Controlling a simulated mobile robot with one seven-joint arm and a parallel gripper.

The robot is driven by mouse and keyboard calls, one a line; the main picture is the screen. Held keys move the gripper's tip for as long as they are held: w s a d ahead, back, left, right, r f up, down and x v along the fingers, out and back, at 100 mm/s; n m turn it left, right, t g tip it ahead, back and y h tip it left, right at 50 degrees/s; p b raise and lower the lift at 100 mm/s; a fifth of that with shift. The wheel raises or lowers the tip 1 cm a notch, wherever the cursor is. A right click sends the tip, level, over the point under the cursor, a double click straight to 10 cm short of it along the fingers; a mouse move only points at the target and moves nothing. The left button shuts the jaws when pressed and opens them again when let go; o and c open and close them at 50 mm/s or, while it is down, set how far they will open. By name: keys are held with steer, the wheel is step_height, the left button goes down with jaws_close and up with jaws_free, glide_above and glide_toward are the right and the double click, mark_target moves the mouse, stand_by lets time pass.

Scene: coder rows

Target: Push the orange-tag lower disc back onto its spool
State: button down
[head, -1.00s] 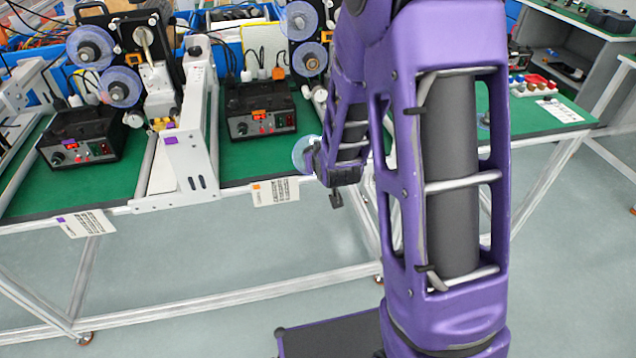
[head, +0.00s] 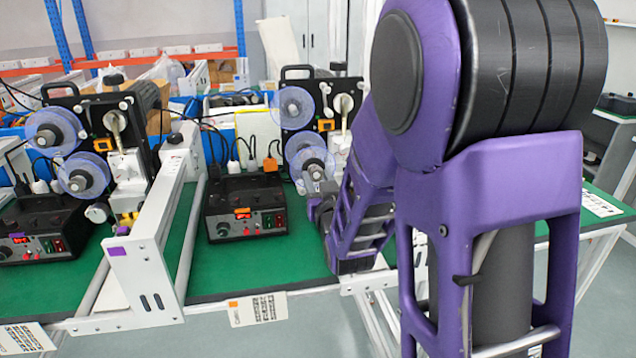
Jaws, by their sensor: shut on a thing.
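The orange-tag machine (head: 303,88) is a black panel with an orange tag (head: 327,125), right of centre at the back of the bench. Its upper clear blue disc (head: 293,106) sits on its spool. At the lower spool, clear blue disc shapes overlap; the lower disc (head: 314,168) is in front. My gripper (head: 321,188) is shut on this disc, just below and in front of the lower spool. My arm partly hides the gripper and fingertips. I cannot tell whether the disc touches the spool.
A black control box (head: 243,208) with an orange tag stands left of my gripper. A white rail frame (head: 140,255) with a purple tag stands farther left. A second machine (head: 90,110) has two discs. Green bench top is clear in front of the box.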

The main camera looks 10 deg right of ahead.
steer(key=shift+w, duration=2.5)
steer(key=shift+w, duration=0.6)
steer(key=shift+c, duration=1.9)
jaws_free()
steer(key=shift+f, duration=0.1)
